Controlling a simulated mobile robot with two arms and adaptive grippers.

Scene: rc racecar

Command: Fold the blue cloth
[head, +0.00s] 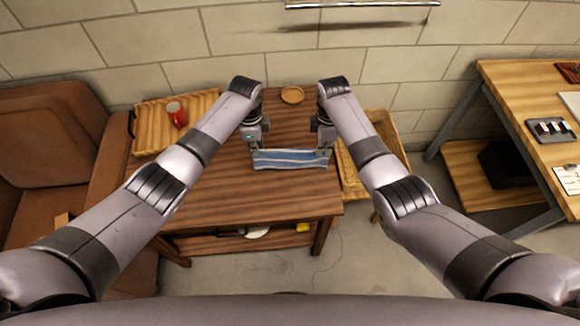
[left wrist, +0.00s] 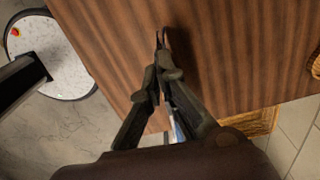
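The blue cloth (head: 292,159), with pale stripes, spans between my two grippers over the front right part of the wooden table. It looks like a narrow band drawn out straight. My left gripper (head: 255,150) is at its left end; in the left wrist view its fingertips (left wrist: 161,42) are together. A sliver of the cloth (left wrist: 178,131) shows between those fingers, and the rest is hidden behind them. My right gripper (head: 324,151) is at the cloth's right end and appears shut on it, though its fingertips are small and partly hidden.
The wooden table (head: 225,185) is bare in front of the cloth. A tray (head: 150,120) with a red mug (head: 177,114) is at the left, and a round coaster (head: 292,95) at the back. A wicker basket (head: 352,181) stands right of the table. A sofa (head: 50,130) is at left.

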